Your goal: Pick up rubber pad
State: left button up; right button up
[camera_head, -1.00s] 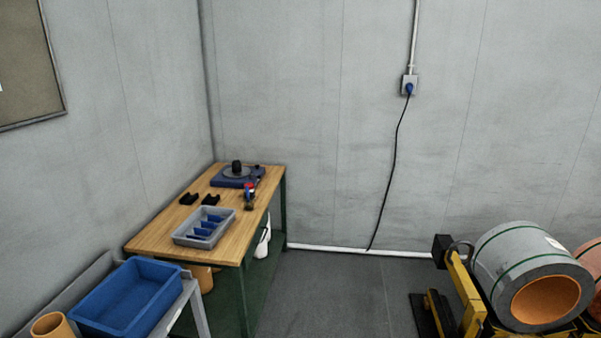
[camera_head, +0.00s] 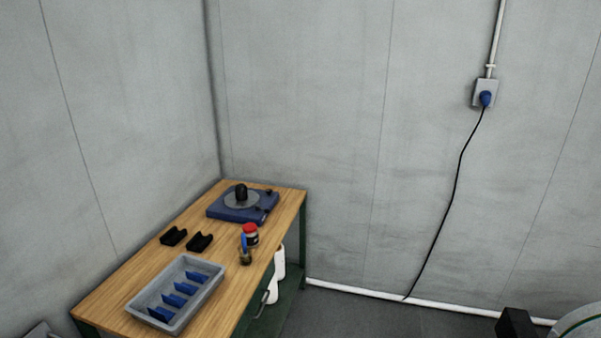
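No item that I can clearly name as the rubber pad shows in the head view. Two small black notched blocks, a left one (camera_head: 173,236) and a right one (camera_head: 200,242), lie side by side on the wooden table (camera_head: 236,272). I cannot tell whether either is the rubber pad. A grey tray (camera_head: 206,287) with several blue upright pieces (camera_head: 186,288) sits at the table's near end. Neither of my grippers is in view.
A blue device (camera_head: 228,212) with a round grey plate and black knob stands at the table's far end. A red-capped jar (camera_head: 251,234) and a small blue-topped item (camera_head: 244,254) stand near the right edge. Walls close in behind and left.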

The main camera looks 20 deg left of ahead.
aim_at(171, 238)
jog(key=i, duration=3.05)
jog(key=u, duration=3.8)
